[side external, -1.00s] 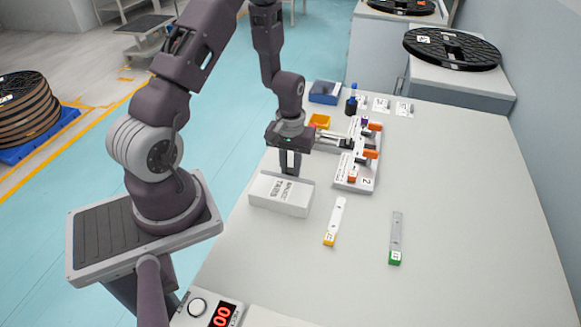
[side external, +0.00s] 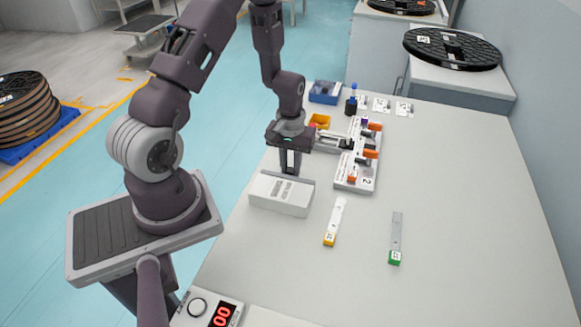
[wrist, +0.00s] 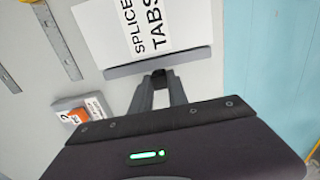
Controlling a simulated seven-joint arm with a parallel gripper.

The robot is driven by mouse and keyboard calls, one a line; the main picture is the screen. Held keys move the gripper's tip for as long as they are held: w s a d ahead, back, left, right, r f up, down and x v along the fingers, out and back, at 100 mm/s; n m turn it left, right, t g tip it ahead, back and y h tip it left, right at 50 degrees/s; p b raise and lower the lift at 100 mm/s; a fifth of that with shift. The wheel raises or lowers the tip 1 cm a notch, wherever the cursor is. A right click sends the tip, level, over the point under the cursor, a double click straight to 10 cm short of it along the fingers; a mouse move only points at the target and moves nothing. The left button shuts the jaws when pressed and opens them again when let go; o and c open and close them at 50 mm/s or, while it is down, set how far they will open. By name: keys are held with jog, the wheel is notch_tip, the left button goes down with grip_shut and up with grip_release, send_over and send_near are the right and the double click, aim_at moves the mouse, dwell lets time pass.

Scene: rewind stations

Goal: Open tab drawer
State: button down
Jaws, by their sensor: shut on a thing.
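The tab drawer is a white box labelled "SPLICE TABS" (side external: 281,196) on the near left part of the table. In the wrist view its labelled top (wrist: 130,28) and a grey strip along its edge (wrist: 160,62) show. My gripper (side external: 290,170) points down at the box's far edge. In the wrist view its fingers (wrist: 160,82) are close together at the grey strip, shut on that edge. The exact contact between the fingertips is small and partly hidden. I cannot tell whether the drawer is open at all.
Two strips, one with a yellow end (side external: 334,222) and one with a green end (side external: 395,240), lie to the right. A splice station (side external: 356,172) with orange parts stands behind. A blue bin (side external: 324,92) is farther back. The table's right side is clear.

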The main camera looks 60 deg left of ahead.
jog(key=w+a, duration=0.5)
jog(key=c, duration=1.3)
grip_release()
jog(key=shift+s+d, duration=0.1)
notch_tip(320, 180, up, 7)
jog(key=shift+r, duration=0.1)
